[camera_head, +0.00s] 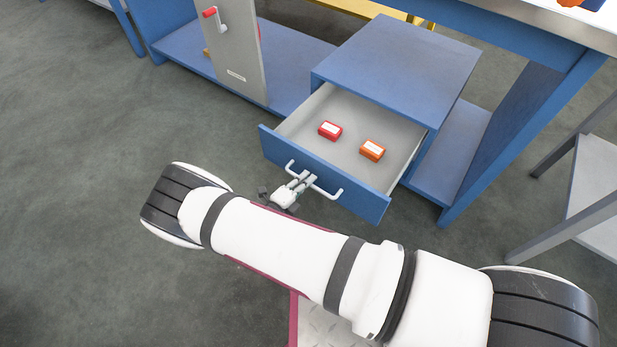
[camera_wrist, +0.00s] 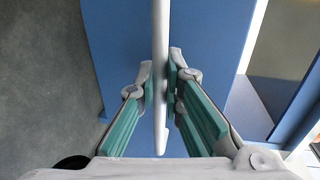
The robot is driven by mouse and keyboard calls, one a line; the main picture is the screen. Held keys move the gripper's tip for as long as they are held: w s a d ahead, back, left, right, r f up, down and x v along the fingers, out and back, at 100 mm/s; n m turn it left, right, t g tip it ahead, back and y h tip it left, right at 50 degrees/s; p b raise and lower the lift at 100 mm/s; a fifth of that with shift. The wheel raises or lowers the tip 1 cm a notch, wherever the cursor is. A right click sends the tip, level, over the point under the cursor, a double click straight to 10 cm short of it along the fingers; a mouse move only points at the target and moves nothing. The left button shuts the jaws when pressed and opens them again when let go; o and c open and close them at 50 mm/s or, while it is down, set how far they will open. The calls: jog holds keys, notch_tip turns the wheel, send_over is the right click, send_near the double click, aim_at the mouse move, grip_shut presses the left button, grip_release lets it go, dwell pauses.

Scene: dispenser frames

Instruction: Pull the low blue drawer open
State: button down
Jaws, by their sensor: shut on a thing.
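The low blue drawer (camera_head: 352,191) stands pulled out of the blue cabinet (camera_head: 396,62), with its grey inside showing. A white bar handle (camera_head: 328,193) runs across its front; it shows upright in the wrist view (camera_wrist: 160,62). My gripper (camera_head: 304,180) is at the middle of the handle, its fingers closed on either side of the bar. In the wrist view my gripper (camera_wrist: 160,88) has green-padded fingers gripping the bar. The drawer front (camera_wrist: 115,60) fills the space behind the handle.
A red box (camera_head: 330,131) and an orange box (camera_head: 372,150) lie in the drawer. A grey-framed stand (camera_head: 590,185) is at the right. Clear floor (camera_head: 90,130) lies left of the drawer.

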jog(key=c, duration=1.7)
grip_release()
jog(key=v, duration=1.2)
jog(key=shift+f, duration=0.1)
